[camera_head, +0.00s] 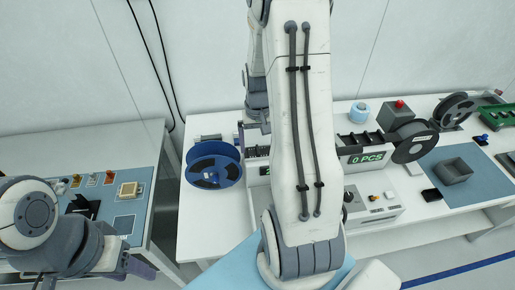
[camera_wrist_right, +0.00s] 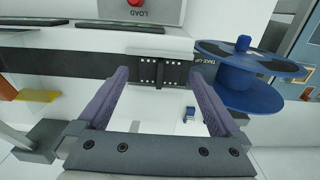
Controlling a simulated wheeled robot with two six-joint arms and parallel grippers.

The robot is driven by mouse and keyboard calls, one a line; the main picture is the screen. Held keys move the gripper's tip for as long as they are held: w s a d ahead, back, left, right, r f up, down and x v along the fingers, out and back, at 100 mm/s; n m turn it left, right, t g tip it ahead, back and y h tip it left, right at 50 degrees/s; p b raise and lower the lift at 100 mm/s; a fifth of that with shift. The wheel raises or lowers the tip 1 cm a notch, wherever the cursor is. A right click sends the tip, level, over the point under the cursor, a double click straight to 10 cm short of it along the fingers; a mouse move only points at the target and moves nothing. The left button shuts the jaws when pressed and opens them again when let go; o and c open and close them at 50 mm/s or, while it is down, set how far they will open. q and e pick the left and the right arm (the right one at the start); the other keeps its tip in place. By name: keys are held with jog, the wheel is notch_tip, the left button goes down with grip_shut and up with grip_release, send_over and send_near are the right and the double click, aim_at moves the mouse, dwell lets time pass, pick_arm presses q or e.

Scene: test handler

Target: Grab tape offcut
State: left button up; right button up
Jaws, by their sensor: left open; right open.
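A short dark strip with white dots along it, which looks like the tape (camera_wrist_right: 150,73), lies across the pale front of the machine in the right wrist view. I cannot tell whether it is a loose offcut or part of a longer tape. My right gripper (camera_wrist_right: 160,84) is open, with its two purple fingers on either side of the strip and nothing seen gripped. My left gripper (camera_head: 136,267) is open at the lower left, beside the left table and far from the machine.
A blue take-up reel (camera_wrist_right: 250,88) stands close to the right finger; the head view shows it too (camera_head: 213,165). A small blue-and-white piece (camera_wrist_right: 189,114) lies below the strip. The machine has a "0 PCS" display (camera_head: 367,158). A grey bin (camera_head: 453,171) sits on a blue mat at right.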

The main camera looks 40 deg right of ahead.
jog(key=shift+f, duration=0.8)
jog(key=c, duration=1.2)
jog(key=shift+c, duration=0.2)
jog(key=shift+r, duration=0.2)
